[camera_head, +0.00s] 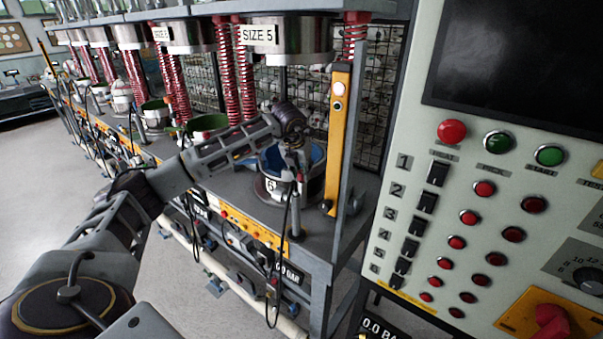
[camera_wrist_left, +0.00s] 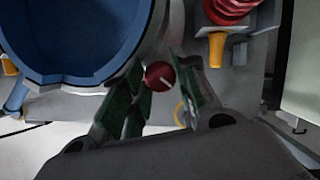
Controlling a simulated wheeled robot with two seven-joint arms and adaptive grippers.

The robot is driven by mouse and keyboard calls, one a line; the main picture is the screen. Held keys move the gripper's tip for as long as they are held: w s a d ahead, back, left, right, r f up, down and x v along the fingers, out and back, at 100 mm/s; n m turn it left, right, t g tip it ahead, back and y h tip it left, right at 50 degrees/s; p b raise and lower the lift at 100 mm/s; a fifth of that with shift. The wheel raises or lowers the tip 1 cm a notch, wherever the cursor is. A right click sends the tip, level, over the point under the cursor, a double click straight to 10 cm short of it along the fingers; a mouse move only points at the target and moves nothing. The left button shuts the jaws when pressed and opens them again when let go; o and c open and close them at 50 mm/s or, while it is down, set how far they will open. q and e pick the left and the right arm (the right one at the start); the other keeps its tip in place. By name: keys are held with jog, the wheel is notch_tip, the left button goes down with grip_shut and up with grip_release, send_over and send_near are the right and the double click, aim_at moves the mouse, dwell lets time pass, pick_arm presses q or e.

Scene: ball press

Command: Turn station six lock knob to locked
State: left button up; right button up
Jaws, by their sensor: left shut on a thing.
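Station six is the blue-lined round mould (camera_head: 272,187) with a "6" on its front, at the near end of the press row. My left gripper (camera_head: 294,160) reaches down at its right edge. In the left wrist view, the lock knob (camera_wrist_left: 160,75) is small, round and red with a pale line across its face. It sits between the green-padded fingertips of my left gripper (camera_wrist_left: 161,88), which is shut on it, beside the blue mould (camera_wrist_left: 75,35). The head view hides most of the knob behind the gripper. My right gripper is not in view.
A control panel (camera_head: 500,180) with buttons and switches fills the right side. A yellow upright strip (camera_head: 339,135) stands just right of the mould. Red springs (camera_head: 235,75) and a "SIZE 5" press head (camera_head: 290,42) are above and behind. Black cables hang in front of the bench.

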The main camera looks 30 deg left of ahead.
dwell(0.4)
pick_arm(q)
jog(key=o, duration=1)
jog(key=shift+r, duration=0.1)
jog(key=v, duration=1.1)
jog(key=shift+s+r, duration=0.2)
jog(key=shift+r, duration=0.15)
